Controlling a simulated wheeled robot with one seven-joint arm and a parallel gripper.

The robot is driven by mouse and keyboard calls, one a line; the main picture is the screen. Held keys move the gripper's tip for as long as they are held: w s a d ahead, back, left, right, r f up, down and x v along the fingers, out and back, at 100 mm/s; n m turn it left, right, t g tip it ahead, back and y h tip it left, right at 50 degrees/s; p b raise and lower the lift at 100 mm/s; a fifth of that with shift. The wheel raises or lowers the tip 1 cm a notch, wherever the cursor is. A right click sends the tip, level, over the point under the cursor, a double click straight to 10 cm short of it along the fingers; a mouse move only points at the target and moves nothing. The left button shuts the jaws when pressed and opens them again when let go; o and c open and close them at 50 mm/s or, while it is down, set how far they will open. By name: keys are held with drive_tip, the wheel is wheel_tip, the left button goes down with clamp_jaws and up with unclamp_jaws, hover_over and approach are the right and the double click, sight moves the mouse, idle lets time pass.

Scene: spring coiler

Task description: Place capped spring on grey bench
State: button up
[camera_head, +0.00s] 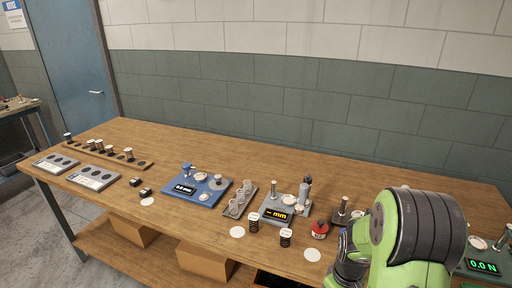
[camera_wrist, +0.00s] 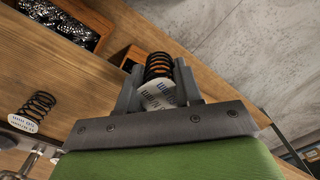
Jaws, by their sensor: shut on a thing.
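My gripper (camera_wrist: 158,92) shows in the wrist view, shut on a capped spring. The capped spring (camera_wrist: 160,68) has black coils and a pale cap with printing, and sits between the two fingers. In the head view my green and black arm covers the right front, and the gripper and held spring cannot be made out there. A grey bench unit (camera_head: 268,214) with a yellow "mm" display stands on the wooden table in the middle of the head view, left of my arm and apart from it.
A blue unit (camera_head: 176,189) stands left of the grey one, with a grey cup rack (camera_head: 236,205) between.

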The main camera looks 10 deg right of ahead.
drive_tip(key=w+a+f+m, duration=0.1)
drive_tip(key=w+a+f, duration=0.3)
drive_tip(key=a, duration=0.2)
drive_tip(key=w+a+f+m, duration=0.2)
drive_tip(key=w+a+f, duration=0.1)
drive_tip(key=a, duration=0.3)
drive_tip(key=shift+w+a+f, duration=0.25)
drive_tip(key=shift+w+f, duration=0.1)
drive_tip(key=shift+f, duration=0.4)
